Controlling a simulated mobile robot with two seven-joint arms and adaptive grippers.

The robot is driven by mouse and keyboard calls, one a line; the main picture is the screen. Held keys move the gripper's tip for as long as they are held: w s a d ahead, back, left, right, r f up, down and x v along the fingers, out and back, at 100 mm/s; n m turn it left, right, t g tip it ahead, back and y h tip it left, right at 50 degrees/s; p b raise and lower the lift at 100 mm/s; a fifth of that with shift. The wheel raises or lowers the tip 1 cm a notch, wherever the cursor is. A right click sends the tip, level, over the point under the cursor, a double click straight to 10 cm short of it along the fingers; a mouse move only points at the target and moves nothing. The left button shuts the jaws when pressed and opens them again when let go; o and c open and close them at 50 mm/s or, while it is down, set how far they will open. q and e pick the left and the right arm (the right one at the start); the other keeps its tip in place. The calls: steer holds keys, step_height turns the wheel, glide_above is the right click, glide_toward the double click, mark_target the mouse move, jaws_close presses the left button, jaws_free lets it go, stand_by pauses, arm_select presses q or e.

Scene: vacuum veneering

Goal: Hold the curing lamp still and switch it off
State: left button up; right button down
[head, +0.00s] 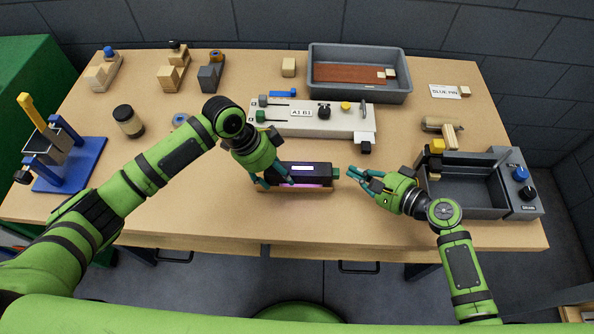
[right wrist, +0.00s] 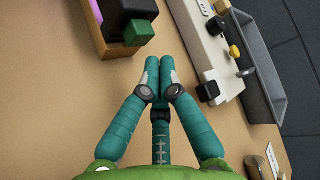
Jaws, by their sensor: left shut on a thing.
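The curing lamp (head: 312,170) is a dark box near the table's front edge, with a pink-violet glow under its front side. A green block-shaped switch (head: 336,173) sits on its right end; it also shows in the right wrist view (right wrist: 138,33). My left gripper (head: 278,182) is shut on the lamp near its left end. My right gripper (head: 354,175) is just right of the switch, apart from it. In the right wrist view its fingertips (right wrist: 159,62) are together with nothing between them.
A pale control panel (head: 300,127) with knobs stands behind the lamp. A grey box with knobs (head: 470,209) is right of my right gripper. A grey tray (head: 400,92) holding a brown sheet is at the back. A blue stand (head: 83,175) is at the left.

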steer(key=shift+a, duration=0.1)
steer(key=shift+a, duration=0.4)
steer(key=shift+a, duration=0.5)
stand_by(0.8)
steer(key=shift+d, duration=0.95)
steer(key=shift+d, duration=0.1)
steer(key=shift+w+d, duration=0.15)
steer(key=shift+d, duration=2.8)
